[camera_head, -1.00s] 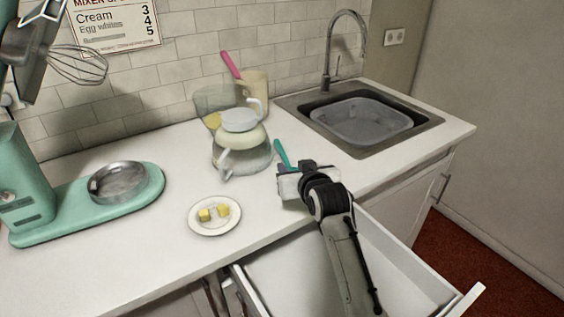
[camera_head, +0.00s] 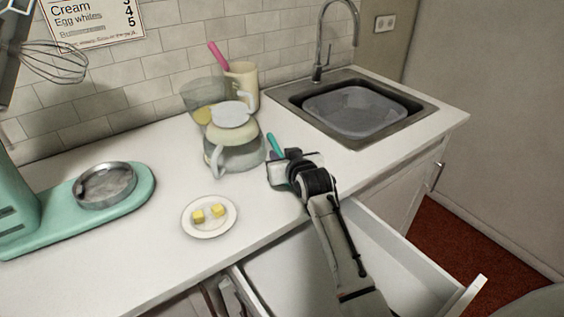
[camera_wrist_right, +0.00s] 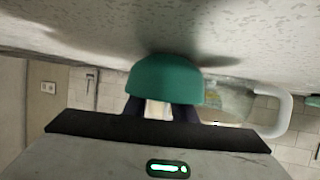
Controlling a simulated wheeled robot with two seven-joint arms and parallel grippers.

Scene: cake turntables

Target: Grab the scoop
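The teal scoop (camera_head: 273,144) is on the counter side of the gripper, its narrow part sticking out past the right gripper in the head view. In the right wrist view a rounded teal part of it (camera_wrist_right: 165,80) is close to the camera and hides the fingertips. My right gripper (camera_head: 280,160) is low over the counter at the scoop. Its two dark fingers (camera_wrist_right: 160,110) show below the teal part with a pale gap between them. Whether they grip the scoop is hidden. My left gripper is not in view.
A glass pitcher (camera_head: 236,155) stands just left of the scoop. A plate (camera_head: 208,230) with yellow cubes lies nearer. The sink (camera_head: 400,133) is at the back right. An open drawer (camera_head: 405,247) is below my right arm. A teal mixer (camera_head: 60,223) is at the left.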

